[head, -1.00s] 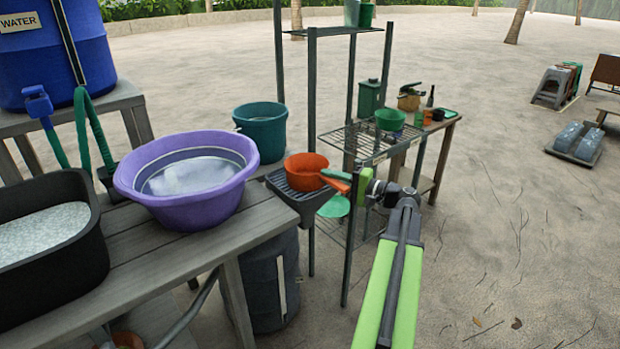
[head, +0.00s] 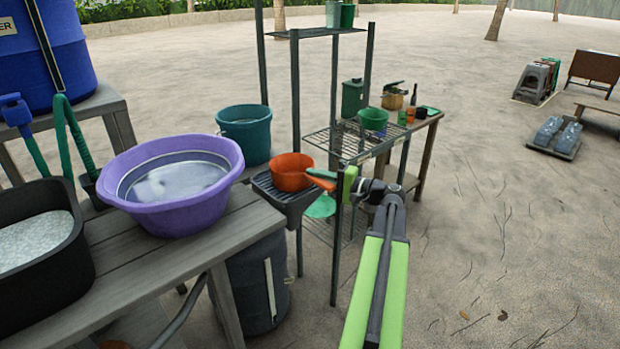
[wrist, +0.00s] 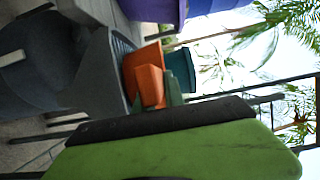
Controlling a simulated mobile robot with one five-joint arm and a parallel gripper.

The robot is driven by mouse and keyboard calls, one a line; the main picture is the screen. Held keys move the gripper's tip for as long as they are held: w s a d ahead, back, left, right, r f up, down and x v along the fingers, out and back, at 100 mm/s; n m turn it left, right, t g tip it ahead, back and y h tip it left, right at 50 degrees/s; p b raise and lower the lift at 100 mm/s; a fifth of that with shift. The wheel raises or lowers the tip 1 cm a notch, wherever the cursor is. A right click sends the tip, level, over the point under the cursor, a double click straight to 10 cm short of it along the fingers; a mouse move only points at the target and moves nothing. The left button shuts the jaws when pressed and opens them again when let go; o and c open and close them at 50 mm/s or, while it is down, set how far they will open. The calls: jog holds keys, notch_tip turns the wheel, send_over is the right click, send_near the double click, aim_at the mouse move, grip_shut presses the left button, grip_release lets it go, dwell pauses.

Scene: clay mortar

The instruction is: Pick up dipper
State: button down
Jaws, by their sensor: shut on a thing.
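The orange dipper (head: 290,172) is a small round bowl with a handle, upright at the grey slatted drain rack (head: 283,201) beside the wooden table. My gripper (head: 334,178) is at the dipper's right side, shut on its handle. In the wrist view the orange dipper (wrist: 144,75) shows sideways beyond my gripper's green finger, and the finger hides part of the handle. Whether the bowl still touches the rack is not clear.
A purple basin of water (head: 225,185) stands left on the wooden table (head: 170,250). A teal bucket (head: 245,132) is behind the rack. A metal shelf with upright posts (head: 335,240) stands close behind my gripper. Open sandy ground lies right.

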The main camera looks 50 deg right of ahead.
jog(key=s+d+r+p, duration=0.5)
jog(key=s+r+p, duration=0.4)
jog(key=s+r, duration=0.1)
jog(key=shift+d+r, duration=0.15)
jog(key=shift+d, duration=0.2)
jog(key=shift+s, duration=0.15)
